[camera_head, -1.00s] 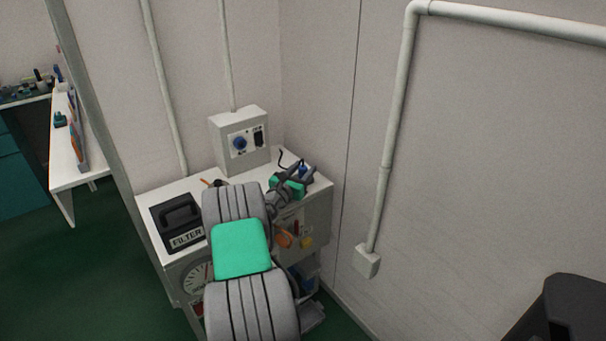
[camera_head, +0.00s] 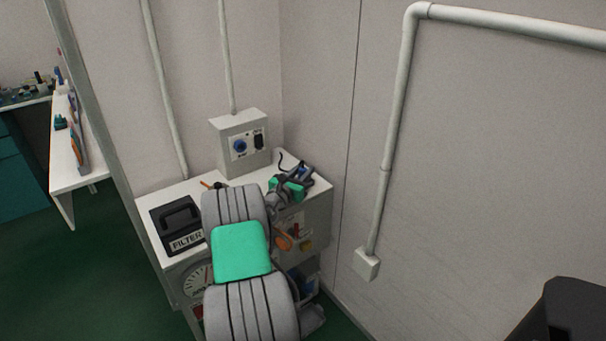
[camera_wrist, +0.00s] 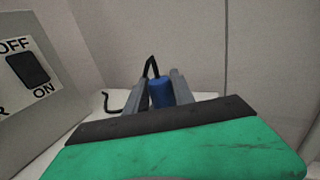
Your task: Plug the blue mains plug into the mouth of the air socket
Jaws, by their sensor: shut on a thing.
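The blue mains plug (camera_wrist: 160,92) is between the two grey fingers of my gripper (camera_wrist: 161,90) in the wrist view, which is shut on it. A black cord shows behind it. In the head view my gripper (camera_head: 300,174) is over the right part of the white worktop, to the right of the grey wall box; the plug is small there and partly hidden by the fingers. The air socket (camera_head: 239,147) is a round blue fitting on the box's front face, left of a black switch. The socket itself is outside the wrist view.
The grey box (camera_head: 226,129) stands at the back of the worktop (camera_head: 190,188), its switch (camera_wrist: 28,68) marked OFF and ON. A black filter case (camera_head: 178,222) is at the left. The right wall (camera_wrist: 270,60) is close beyond the gripper. A black cord (camera_wrist: 112,104) lies on the worktop.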

